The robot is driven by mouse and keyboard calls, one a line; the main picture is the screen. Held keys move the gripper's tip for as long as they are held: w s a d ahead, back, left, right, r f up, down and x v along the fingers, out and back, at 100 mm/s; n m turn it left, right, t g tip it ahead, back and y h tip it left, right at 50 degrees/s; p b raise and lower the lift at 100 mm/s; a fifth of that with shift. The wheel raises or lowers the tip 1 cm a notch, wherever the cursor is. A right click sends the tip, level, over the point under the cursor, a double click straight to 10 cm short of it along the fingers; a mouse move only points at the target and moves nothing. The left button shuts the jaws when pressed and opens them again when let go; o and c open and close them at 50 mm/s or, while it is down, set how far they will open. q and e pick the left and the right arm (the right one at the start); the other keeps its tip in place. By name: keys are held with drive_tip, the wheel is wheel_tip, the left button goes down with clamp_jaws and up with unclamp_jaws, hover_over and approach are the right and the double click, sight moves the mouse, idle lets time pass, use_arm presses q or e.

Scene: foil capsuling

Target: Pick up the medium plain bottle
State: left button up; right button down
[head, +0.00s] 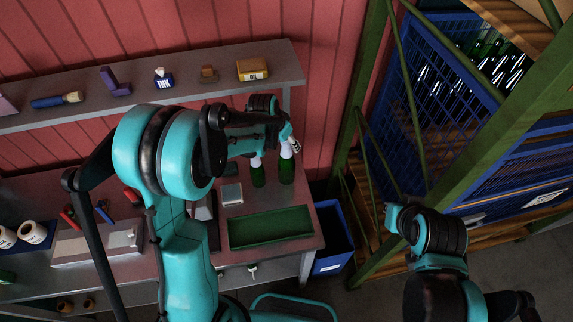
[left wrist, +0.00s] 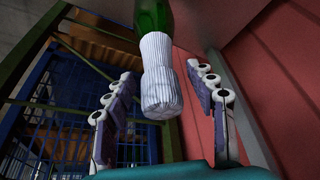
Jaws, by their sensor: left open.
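Two green bottles with white tops stand side by side at the right of the workbench, a left bottle (head: 257,174) and a right bottle (head: 286,170). I cannot tell for sure which one is the medium plain bottle. My left gripper (head: 292,146) is at the top of the right bottle and partly hides it. In the left wrist view, a green bottle (left wrist: 153,14) with a ribbed white sleeve on its neck reaches between the spread fingers of my left gripper (left wrist: 158,90). Gaps show on both sides of the sleeve. My right gripper is not seen; only part of that arm shows.
A green tray (head: 270,228) lies in front of the bottles. A shelf (head: 215,88) with an ink bottle (head: 163,78) and a yellow box (head: 252,69) runs behind. A blue bin (head: 333,238) stands right of the bench, beside a green-framed rack (head: 380,150).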

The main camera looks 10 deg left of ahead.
use_arm(q)
drive_tip(key=shift+c, duration=0.4)
clamp_jaws()
drive_tip(key=shift+r, duration=0.2)
